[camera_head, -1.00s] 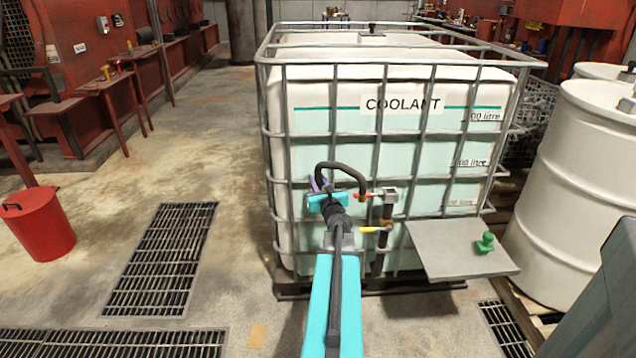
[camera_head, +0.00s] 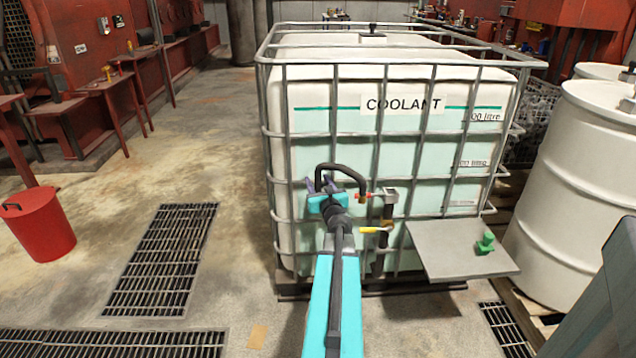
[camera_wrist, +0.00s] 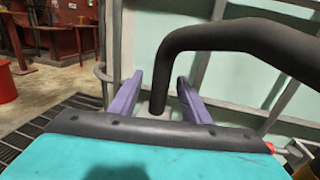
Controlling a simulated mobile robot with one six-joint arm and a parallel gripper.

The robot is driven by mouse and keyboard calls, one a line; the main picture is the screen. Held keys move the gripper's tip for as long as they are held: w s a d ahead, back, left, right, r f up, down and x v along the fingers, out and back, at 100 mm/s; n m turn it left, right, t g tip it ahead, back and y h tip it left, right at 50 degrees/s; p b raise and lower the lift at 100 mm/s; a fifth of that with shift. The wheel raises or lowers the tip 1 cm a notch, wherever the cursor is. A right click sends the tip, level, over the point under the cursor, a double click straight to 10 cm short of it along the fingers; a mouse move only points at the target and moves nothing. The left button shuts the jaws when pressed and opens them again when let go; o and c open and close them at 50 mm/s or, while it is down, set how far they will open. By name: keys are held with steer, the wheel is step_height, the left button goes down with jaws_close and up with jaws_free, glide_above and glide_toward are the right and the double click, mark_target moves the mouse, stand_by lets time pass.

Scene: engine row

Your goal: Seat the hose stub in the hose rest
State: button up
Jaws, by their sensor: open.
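The hose stub (camera_head: 343,167) is a black hose arched in front of the coolant tank's cage. Its right end is by a red-handled fitting (camera_head: 363,196). My gripper (camera_head: 321,183) is at its left end, with purple fingers apart. In the wrist view the hose stub (camera_wrist: 235,38) curves in from the right and its free end hangs down between the open fingers of my gripper (camera_wrist: 157,88). A gap shows on its left side; contact on the right cannot be told.
The white coolant tank (camera_head: 345,100) stands in a grey wire cage right behind my gripper. A yellow-handled valve (camera_head: 376,230) and a grey shelf (camera_head: 455,252) with a green knob-like object (camera_head: 485,243) are to the right. Open floor lies left, with a red bucket (camera_head: 38,224).

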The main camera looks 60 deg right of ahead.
steer(key=shift+s+a, duration=0.1)
steer(key=p+v, duration=0.1)
steer(key=v, duration=0.7)
steer(key=shift+r, duration=0.2)
steer(key=p, duration=0.2)
steer(key=shift+s+a+p, duration=0.25)
steer(key=shift+a+p, duration=0.1)
steer(key=shift+p, duration=0.05)
steer(key=p+v, duration=0.1)
steer(key=p, duration=0.5)
steer(key=shift+s+a, duration=0.2)
steer(key=shift+s, duration=0.1)
steer(key=shift+p+v, duration=1.5)
steer(key=shift+p, duration=0.05)
steer(key=shift+f, duration=0.15)
